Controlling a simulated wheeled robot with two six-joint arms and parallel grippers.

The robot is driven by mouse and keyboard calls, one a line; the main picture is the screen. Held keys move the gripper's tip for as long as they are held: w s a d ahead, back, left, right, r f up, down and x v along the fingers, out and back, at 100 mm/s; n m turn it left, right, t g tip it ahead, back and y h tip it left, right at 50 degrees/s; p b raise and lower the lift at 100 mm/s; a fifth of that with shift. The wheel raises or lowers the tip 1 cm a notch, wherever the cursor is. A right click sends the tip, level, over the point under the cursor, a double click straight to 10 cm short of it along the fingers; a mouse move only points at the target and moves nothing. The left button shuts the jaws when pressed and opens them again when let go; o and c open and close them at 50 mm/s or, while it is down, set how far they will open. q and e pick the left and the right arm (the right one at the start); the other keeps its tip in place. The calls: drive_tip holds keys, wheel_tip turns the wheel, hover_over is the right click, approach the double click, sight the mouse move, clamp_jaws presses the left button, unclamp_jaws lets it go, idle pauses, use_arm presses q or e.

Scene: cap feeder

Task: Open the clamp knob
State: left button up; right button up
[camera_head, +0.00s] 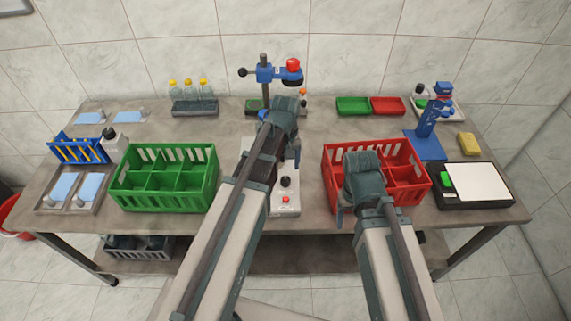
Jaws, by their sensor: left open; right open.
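A stand at the back centre carries a blue clamp (265,72) on an upright post. A black round knob (242,72) sticks out to its left and a red knob (293,65) sits on its right end. I cannot tell which one is the clamp knob. My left gripper (287,130) is in front of and below the clamp, apart from both knobs, and hides part of the stand's base. It is open; its fingers are largely hidden by the wrist. My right gripper (345,205) is open over the left part of the red crate (405,160), its fingers partly hidden.
A pale device (285,205) with a black knob and red button lies below my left arm. A green crate (165,205) stands left. Bottles in a rack (195,107), green tray (352,105), red tray (388,106) and a blue stand (427,145) line the back and right.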

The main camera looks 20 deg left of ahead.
sight(286, 180)
use_arm(q)
wheel_tip(286, 180, up, 7)
drive_tip(key=p, duration=0.6)
drive_tip(key=shift+r, duration=0.15)
drive_tip(key=s+d+m+y, duration=0.1)
drive_tip(key=s+d+m, duration=0.8)
drive_tip(key=s, duration=0.5)
drive_tip(key=shift+s+d, duration=0.25)
drive_tip(key=shift+d, duration=0.5)
